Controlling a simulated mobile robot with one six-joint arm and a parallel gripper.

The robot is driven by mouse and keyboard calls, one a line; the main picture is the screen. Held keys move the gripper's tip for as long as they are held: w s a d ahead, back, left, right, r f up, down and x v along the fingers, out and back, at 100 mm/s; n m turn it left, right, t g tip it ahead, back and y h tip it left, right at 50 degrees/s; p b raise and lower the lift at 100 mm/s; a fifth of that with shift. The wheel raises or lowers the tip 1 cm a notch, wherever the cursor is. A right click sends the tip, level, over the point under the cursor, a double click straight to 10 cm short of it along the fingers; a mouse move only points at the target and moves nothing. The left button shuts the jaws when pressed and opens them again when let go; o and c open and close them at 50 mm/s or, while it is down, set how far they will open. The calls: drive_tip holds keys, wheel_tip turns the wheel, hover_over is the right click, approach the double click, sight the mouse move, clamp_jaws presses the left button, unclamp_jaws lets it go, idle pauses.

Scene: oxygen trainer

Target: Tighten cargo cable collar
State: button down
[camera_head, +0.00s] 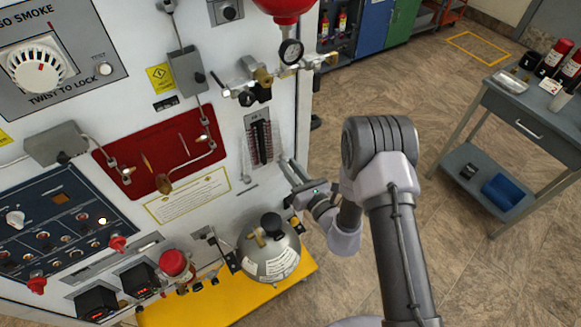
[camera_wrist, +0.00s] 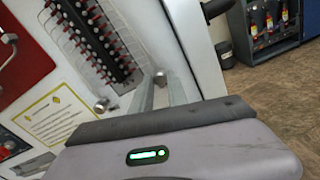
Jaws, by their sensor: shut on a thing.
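My gripper (camera_head: 285,162) reaches in from the right to the white panel, just right of the slotted dark vertical unit (camera_head: 259,138). In the wrist view, its two long pale fingers (camera_wrist: 160,82) point away toward the panel. They are shut on a small round metal piece (camera_wrist: 160,75) at their tips, which looks like the cable collar. The fingers hide much of it, and its thread and seating cannot be made out. A second round metal knob (camera_wrist: 102,104) stands on the panel left of the fingers, apart from them.
A silver spherical tank (camera_head: 270,255) on a yellow base (camera_head: 215,300) stands below my gripper. A gauge (camera_head: 291,51) and valve fittings stick out above. A grey cart (camera_head: 530,115) is at the right. Open floor lies between panel and cart.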

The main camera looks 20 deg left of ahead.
drive_tip(key=shift+m, duration=0.4)
drive_tip(key=m+p, duration=0.4)
drive_tip(key=m, duration=1.9)
drive_tip(key=shift+p, duration=0.35)
drive_tip(key=c, duration=1.3)
unclamp_jaws()
drive_tip(key=shift+s, duration=0.1)
